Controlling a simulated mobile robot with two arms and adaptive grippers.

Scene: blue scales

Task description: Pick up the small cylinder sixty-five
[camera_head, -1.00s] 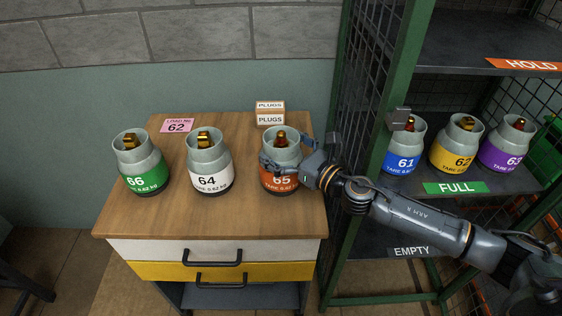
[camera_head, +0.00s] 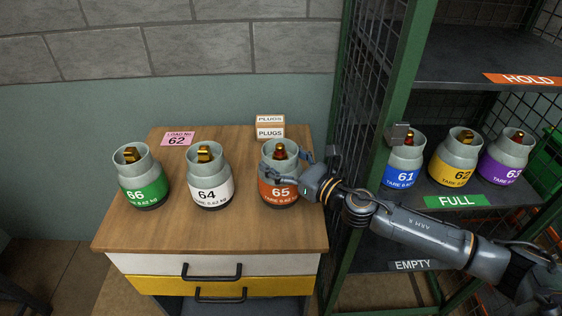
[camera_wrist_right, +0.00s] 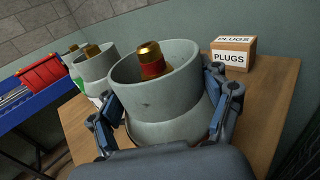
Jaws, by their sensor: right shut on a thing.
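The small cylinder sixty-five (camera_head: 279,191) is grey with an orange-red band marked 65 and a brass valve with a red ring. It stands upright at the right side of the wooden cabinet top. My right gripper (camera_head: 283,172) comes in from the right and is shut on its upper part. In the right wrist view, the two fingers of my right gripper (camera_wrist_right: 163,122) press on either side of the collar of cylinder sixty-five (camera_wrist_right: 150,92). I cannot tell whether its base is clear of the wood. My left gripper is not in view.
Cylinders 64 (camera_head: 209,178) and 66 (camera_head: 141,177) stand to the left on the cabinet top (camera_head: 190,232). A plugs box (camera_head: 270,127) and pink label card (camera_head: 177,139) lie behind. Right, a green-framed rack holds cylinders 61 (camera_head: 404,163), 62 (camera_head: 455,152) and 63 (camera_head: 506,158).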

